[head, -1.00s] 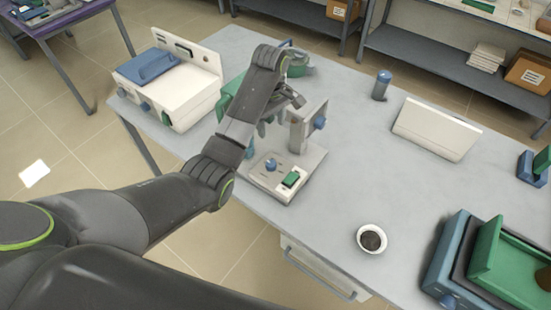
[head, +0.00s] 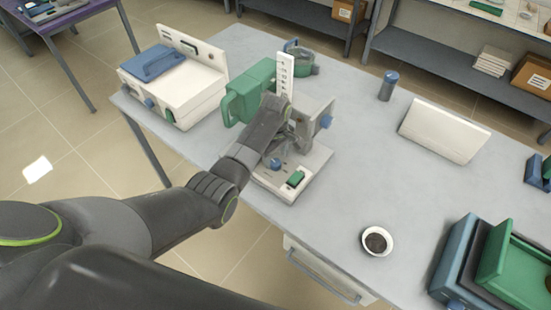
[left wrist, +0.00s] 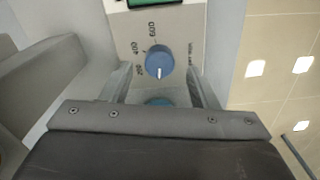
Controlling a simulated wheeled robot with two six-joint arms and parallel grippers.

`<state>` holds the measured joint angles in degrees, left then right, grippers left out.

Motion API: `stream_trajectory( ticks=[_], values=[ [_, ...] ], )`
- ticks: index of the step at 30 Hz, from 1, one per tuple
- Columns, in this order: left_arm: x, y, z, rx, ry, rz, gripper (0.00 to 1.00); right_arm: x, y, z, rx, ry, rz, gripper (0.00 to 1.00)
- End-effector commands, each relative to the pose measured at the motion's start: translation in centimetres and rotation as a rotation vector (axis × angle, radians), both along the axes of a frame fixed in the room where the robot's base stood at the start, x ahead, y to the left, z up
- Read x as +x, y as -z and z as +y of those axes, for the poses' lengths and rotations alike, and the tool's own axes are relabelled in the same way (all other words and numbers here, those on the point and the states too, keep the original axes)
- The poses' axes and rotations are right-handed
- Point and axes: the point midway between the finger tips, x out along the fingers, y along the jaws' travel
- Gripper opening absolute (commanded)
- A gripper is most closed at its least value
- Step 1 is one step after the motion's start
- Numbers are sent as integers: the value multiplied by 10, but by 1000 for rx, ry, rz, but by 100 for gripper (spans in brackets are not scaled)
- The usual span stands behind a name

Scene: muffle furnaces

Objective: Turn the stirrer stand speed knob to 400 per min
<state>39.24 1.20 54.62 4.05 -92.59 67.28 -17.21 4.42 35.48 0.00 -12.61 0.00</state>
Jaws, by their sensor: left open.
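The stirrer stand (head: 318,155) is on the grey bench, with a blue speed knob (head: 276,163) and a green switch (head: 296,179) on its base. In the left wrist view the knob (left wrist: 160,60) has a white pointer line facing the bottom of the picture, away from the printed 200, 400 and 600 marks. My left gripper (left wrist: 163,82) is open, its fingers apart on either side below the knob in the picture; I see no contact. A second blue round part (left wrist: 158,101) shows partly between the fingers. My right gripper is not in view.
A white device with a blue lid (head: 170,85) and a green block (head: 245,92) stand to the left.

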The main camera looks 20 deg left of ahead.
Motion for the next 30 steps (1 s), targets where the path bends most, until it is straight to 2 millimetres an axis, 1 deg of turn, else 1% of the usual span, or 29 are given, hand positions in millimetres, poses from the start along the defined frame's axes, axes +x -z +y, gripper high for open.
stream_trajectory(
  ticks=[3,6,10,17,20,27,28,30],
  values=[
    [0,13,0,1,0,1,54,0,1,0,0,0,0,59],
    [0,19,0,0,1,0,54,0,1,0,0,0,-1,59],
    [1,23,0,0,1,-1,54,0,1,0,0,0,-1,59],
    [1,23,0,0,1,-2,54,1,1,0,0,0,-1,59],
    [1,23,0,0,1,-1,44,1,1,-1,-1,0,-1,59],
    [0,23,0,-1,1,-1,12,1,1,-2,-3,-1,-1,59],
    [0,23,0,-1,1,-1,9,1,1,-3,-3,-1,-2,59],
    [0,23,0,-1,1,-1,9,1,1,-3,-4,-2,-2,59]
  ],
)
